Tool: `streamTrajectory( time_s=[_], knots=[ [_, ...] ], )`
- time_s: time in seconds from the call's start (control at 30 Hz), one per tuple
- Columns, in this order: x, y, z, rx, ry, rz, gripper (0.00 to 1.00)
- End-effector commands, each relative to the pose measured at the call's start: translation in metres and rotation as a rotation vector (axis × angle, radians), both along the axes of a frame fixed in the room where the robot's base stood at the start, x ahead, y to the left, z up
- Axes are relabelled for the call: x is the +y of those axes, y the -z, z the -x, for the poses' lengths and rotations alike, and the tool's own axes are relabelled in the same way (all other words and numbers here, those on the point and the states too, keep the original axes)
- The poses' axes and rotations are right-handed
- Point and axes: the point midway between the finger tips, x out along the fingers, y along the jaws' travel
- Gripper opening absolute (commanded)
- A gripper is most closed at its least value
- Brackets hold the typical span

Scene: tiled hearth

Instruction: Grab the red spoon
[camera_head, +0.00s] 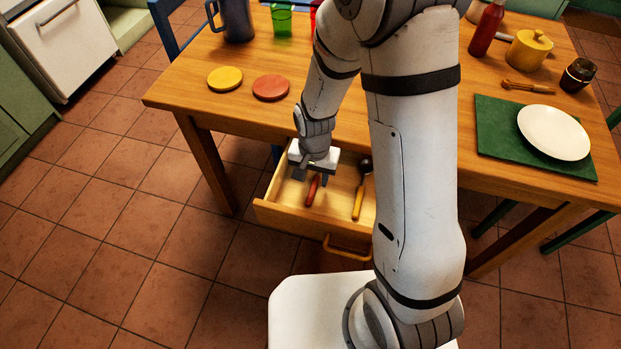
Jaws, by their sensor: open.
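The red-handled utensil (312,191), which looks like the red spoon, lies in the open table drawer (287,221). Its upper end is hidden under my gripper (312,178), so I cannot see its head. My gripper points down over the drawer with its fingers apart, above or around the red handle; I cannot tell whether it touches. A spoon with a yellow handle (358,204) and a dark bowl lies to the right in the same drawer.
The wooden table (210,125) is above the drawer. On it are a yellow disc (225,78), a red disc (271,88), a green mat (492,122) with a white plate (553,133), a yellow pot (528,50) and a red bottle (487,28). My arm hides the drawer's right part.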

Motion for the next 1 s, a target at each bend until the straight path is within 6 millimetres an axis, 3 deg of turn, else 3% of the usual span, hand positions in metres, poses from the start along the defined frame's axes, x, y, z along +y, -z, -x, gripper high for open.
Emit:
streamTrajectory(
  time_s=[0.13, 0.4, 0.9, 1.0],
  knots=[
    [0.000, 0.019, 0.000, 0.002, 0.000, 0.000, 0.41],
    [0.000, 0.021, 0.000, 0.000, 0.001, 0.000, 0.41],
    [-0.001, 0.021, 0.000, 0.000, 0.002, 0.000, 0.01],
    [-0.001, 0.021, 0.000, 0.000, 0.002, 0.000, 0.00]
  ],
)
